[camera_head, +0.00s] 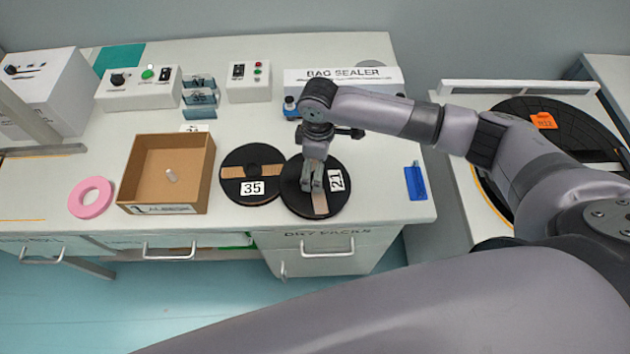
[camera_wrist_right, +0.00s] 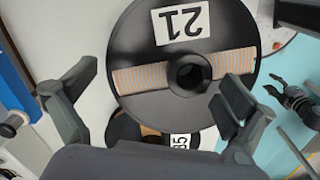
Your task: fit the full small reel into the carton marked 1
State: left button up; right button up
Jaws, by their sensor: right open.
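A black reel marked 21 (camera_head: 293,199) lies flat on the bench, with tan tape showing in its slots. It also shows in the right wrist view (camera_wrist_right: 150,50). A similar reel marked 35 (camera_head: 237,158) lies beside it on the left. I cannot tell which is full. My right gripper (camera_head: 312,185) points down over reel 21, open, its fingers apart above the reel's face. An open brown carton (camera_head: 207,185) stands left of the reels with a small pale object inside. Its front label is hard to read. A dark gripper, likely my left (camera_wrist_right: 290,97), shows at the right wrist view's edge.
A pink ring (camera_head: 91,198) lies left of the carton. A blue item (camera_head: 415,182) lies right of reel 21. Control boxes (camera_head: 140,88) and the bag sealer (camera_head: 345,78) line the back.

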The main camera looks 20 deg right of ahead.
jog(key=shift+c, duration=0.4)
grip_shut()
dwell(0.9)
